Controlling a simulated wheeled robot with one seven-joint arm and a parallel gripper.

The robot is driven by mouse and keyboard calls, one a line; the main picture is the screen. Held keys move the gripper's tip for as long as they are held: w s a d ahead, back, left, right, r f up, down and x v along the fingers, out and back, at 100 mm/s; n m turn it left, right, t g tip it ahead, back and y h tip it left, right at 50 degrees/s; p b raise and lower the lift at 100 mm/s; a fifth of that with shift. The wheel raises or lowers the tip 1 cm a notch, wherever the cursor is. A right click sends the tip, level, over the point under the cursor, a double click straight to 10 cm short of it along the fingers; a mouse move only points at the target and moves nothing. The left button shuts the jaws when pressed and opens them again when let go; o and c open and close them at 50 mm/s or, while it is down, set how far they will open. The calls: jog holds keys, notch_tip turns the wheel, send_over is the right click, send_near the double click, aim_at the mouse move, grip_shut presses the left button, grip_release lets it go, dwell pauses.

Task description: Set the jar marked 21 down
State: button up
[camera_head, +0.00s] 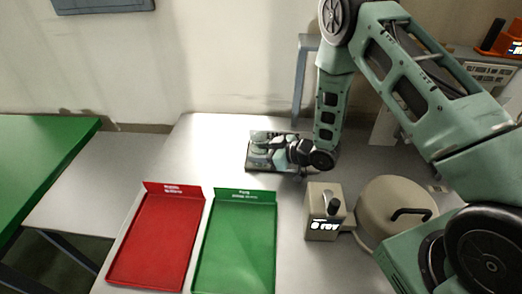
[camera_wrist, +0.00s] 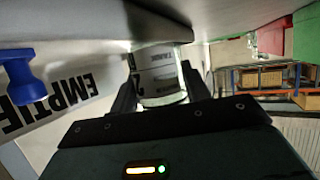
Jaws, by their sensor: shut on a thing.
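The jar (camera_wrist: 158,72) is in the wrist view, a small clear and silvery jar with a pale label. The number on its label is not legible to me. My gripper (camera_wrist: 158,90) has one finger on each side of the jar and is shut on it. In the head view my gripper (camera_head: 272,148) is low over a dark board or tray (camera_head: 257,163) at the back of the white table (camera_head: 210,140). The jar cannot be made out clearly there, and whether its base touches anything cannot be told.
A red tray (camera_head: 155,240) and a green tray (camera_head: 238,245) lie at the front left. A beige box with a dark knob (camera_head: 324,222) and a round beige vessel (camera_head: 395,205) stand at the right. The wrist view shows a sign with "EMPTIE" lettering (camera_wrist: 60,100) and a blue knob-like object (camera_wrist: 20,75).

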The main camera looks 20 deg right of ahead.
jog(key=shift+f, duration=0.1)
jog(key=o, duration=1.1)
